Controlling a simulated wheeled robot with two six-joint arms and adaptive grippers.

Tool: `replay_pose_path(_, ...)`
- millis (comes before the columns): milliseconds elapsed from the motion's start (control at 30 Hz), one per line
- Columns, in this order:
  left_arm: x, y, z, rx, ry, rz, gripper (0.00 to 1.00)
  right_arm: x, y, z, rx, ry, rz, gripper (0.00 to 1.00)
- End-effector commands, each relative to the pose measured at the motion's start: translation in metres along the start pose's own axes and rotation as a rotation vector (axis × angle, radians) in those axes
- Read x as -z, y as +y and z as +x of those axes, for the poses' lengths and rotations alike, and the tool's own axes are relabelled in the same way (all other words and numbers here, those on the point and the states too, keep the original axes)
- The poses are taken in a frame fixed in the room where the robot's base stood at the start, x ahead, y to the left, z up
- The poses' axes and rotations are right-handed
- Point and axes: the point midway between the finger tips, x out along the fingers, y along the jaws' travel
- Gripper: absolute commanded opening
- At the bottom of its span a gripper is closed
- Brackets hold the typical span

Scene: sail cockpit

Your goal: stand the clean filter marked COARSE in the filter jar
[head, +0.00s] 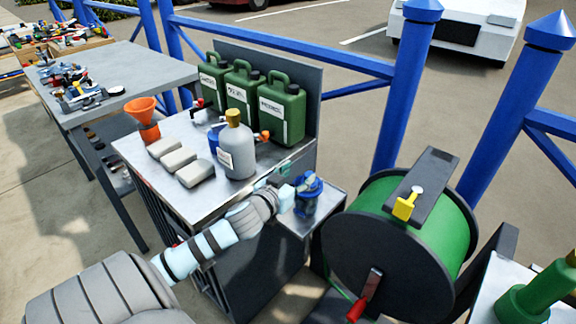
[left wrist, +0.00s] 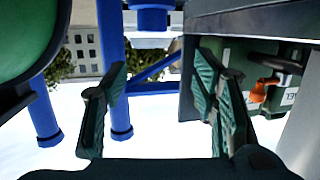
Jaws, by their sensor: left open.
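My left gripper (head: 284,169) is over the right front edge of the metal bench in the head view, largely hidden by its own wrist. In the left wrist view its two green ribbed fingers (left wrist: 160,88) stand wide apart with nothing between them. A blue-topped vessel (head: 307,196), which may be the filter jar, stands on a low metal shelf just right of the gripper. I cannot tell whether they touch. I see no filter that I can read as COARSE. My right gripper is not in view.
The bench (head: 226,196) holds three pale blocks (head: 178,161), an orange funnel (head: 145,118), a grey bottle (head: 236,150) and three green cans (head: 281,108). A green hose reel (head: 400,235) stands close on the right. Blue posts (head: 405,90) rise behind.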

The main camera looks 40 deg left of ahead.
Motion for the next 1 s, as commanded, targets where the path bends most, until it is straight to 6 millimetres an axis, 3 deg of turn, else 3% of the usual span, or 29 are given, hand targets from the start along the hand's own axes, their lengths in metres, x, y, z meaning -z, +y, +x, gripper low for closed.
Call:
replay_pose_path(100, 0.003, 0.000, -0.032, -0.001, -0.004, 0.006, 0.54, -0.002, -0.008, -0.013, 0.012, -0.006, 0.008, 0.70)
replay_pose_path(200, 0.002, 0.000, -0.049, 0.000, -0.003, 0.004, 0.54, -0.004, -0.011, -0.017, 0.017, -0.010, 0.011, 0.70)
replay_pose_path(467, 0.000, -0.001, -0.056, 0.001, 0.001, -0.001, 0.54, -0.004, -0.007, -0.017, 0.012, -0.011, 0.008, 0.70)
replay_pose_path(567, -0.011, -0.006, -0.053, 0.015, -0.021, 0.006, 0.54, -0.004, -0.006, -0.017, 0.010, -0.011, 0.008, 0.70)
replay_pose_path(667, -0.066, -0.029, -0.047, 0.072, -0.127, 0.043, 0.54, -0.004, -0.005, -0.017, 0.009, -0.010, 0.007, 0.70)
replay_pose_path(767, -0.165, -0.057, -0.054, 0.134, -0.321, 0.102, 0.54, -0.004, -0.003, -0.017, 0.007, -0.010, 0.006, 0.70)
replay_pose_path(833, -0.237, -0.068, -0.073, 0.152, -0.465, 0.139, 0.54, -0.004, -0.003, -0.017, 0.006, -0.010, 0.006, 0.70)
replay_pose_path(933, -0.344, -0.066, -0.123, 0.142, -0.689, 0.179, 0.54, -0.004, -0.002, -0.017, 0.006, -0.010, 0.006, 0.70)
replay_pose_path(1000, -0.423, -0.048, -0.180, 0.102, -0.867, 0.202, 0.54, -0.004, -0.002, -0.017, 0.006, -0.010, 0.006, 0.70)
